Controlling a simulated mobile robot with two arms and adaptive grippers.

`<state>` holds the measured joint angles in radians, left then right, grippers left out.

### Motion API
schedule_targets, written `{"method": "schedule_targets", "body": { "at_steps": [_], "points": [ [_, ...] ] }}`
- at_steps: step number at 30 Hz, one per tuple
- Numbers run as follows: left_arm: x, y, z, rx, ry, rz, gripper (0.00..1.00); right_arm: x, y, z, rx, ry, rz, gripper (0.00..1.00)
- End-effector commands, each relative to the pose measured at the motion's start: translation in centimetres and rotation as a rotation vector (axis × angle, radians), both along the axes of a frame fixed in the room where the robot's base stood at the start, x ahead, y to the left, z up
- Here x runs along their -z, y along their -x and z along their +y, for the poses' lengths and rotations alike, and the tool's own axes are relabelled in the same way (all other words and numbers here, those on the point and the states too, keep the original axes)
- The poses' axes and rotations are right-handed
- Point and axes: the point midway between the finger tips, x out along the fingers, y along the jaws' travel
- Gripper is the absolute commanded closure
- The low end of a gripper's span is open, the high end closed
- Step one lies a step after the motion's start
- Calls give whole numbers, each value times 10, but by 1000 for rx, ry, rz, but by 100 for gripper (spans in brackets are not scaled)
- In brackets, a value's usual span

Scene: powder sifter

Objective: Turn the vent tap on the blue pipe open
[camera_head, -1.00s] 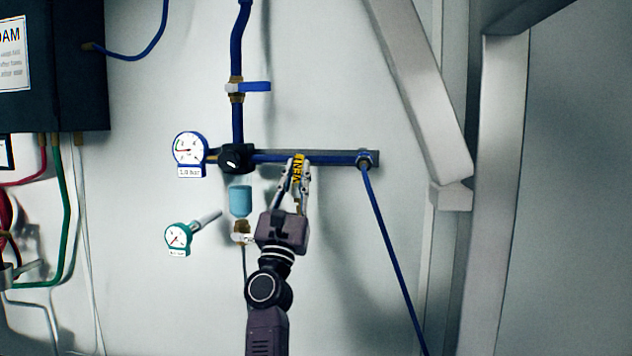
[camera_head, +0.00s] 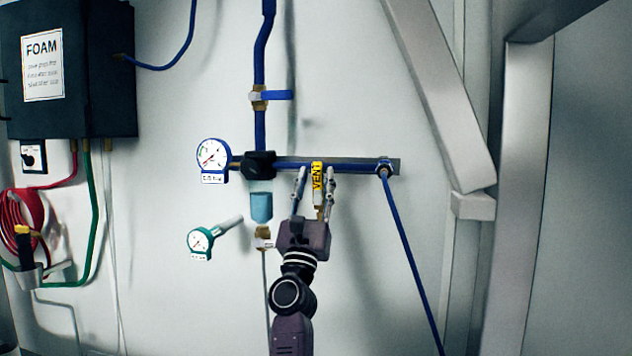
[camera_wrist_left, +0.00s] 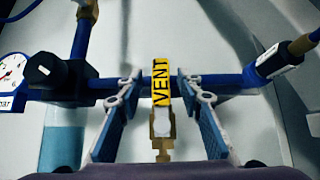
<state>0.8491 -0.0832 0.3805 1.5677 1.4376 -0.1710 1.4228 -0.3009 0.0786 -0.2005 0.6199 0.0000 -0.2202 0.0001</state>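The vent tap (camera_head: 317,177) has a yellow handle marked VENT. In the head view it stands upright, crossing the front of the horizontal blue pipe (camera_head: 345,166). In the left wrist view the yellow handle (camera_wrist_left: 160,84) is in the middle, with a white piece and brass fitting (camera_wrist_left: 163,146) below it. My left gripper (camera_head: 316,172) is open, one finger on each side of the handle, with visible gaps in the left wrist view. My right gripper is not in view.
A black knob (camera_head: 259,164) and a blue-rimmed gauge (camera_head: 212,156) sit left of the tap. Above is a blue-levered valve (camera_head: 276,95). A light blue bowl (camera_head: 261,206) and green gauge (camera_head: 200,241) are lower left. A grey metal frame (camera_head: 440,95) stands on the right.

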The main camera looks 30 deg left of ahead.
Motion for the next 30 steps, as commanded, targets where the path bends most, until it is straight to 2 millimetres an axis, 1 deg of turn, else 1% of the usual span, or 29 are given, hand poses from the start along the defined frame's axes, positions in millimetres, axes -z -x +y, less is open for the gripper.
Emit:
{"method": "schedule_targets", "body": {
  "at_steps": [5,10,14,22,27,30],
  "points": [
    [-1,1,0,-1,-1,-2,67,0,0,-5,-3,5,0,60],
    [7,7,-2,-1,-2,-1,67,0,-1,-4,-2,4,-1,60],
    [23,21,-7,-1,-1,3,67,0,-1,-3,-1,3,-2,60],
    [59,55,-18,1,0,2,67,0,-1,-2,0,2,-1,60],
    [76,72,-23,2,1,1,67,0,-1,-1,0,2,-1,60],
    [82,78,-24,0,0,1,67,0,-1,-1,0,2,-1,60]
  ]
}}
